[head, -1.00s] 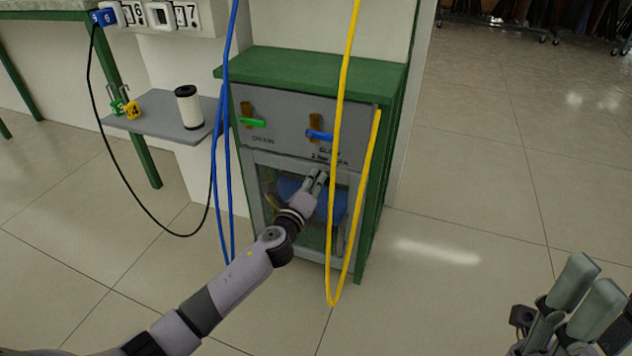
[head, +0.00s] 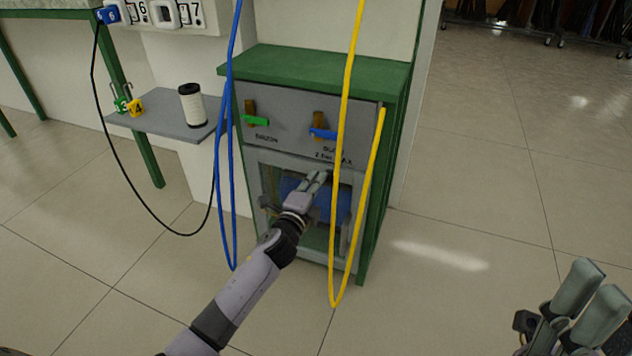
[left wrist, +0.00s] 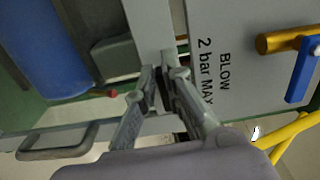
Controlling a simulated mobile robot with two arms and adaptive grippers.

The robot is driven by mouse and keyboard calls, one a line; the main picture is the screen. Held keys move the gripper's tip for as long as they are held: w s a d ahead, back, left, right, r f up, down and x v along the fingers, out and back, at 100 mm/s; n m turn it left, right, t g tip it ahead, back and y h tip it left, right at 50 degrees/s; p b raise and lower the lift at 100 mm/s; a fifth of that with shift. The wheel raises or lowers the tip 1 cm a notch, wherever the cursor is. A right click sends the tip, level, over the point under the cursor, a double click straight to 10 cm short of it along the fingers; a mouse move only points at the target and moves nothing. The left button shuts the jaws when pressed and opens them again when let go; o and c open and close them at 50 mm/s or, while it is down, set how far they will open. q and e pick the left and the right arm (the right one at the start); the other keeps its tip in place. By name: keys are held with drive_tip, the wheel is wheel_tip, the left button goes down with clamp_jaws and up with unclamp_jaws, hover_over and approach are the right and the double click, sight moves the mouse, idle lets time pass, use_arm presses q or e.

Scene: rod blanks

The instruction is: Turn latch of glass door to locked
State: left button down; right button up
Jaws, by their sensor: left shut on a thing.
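The glass door (head: 275,160) is the grey-framed window on the front of the green cabinet, with a blue cylinder behind it. My left gripper (head: 318,178) is at the door's top edge, below the "BLOW 2 bar MAX" label. In the left wrist view its fingers (left wrist: 165,85) are shut on a small part at the frame, which I take to be the latch. The fingers hide most of it, so its angle cannot be told. A grey door handle (left wrist: 55,143) shows at lower left there. My right gripper (head: 597,285) is at the lower right, open and empty, away from the cabinet.
A green-handled valve (head: 256,120) and a blue-handled valve (head: 324,133) sit above the door. A yellow hose (head: 339,230) hangs just right of my left gripper. Blue hoses (head: 231,190) hang at left. A shelf (head: 160,120) holds a white cylinder (head: 192,105). Floor at right is clear.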

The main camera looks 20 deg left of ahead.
idle(0.4)
use_arm(q)
drive_tip(key=c, duration=1.7)
unclamp_jaws()
drive_tip(key=shift+s, duration=0.1)
drive_tip(key=s, duration=1.1)
drive_tip(key=shift+s+a, duration=0.25)
drive_tip(key=shift+s, duration=0.15)
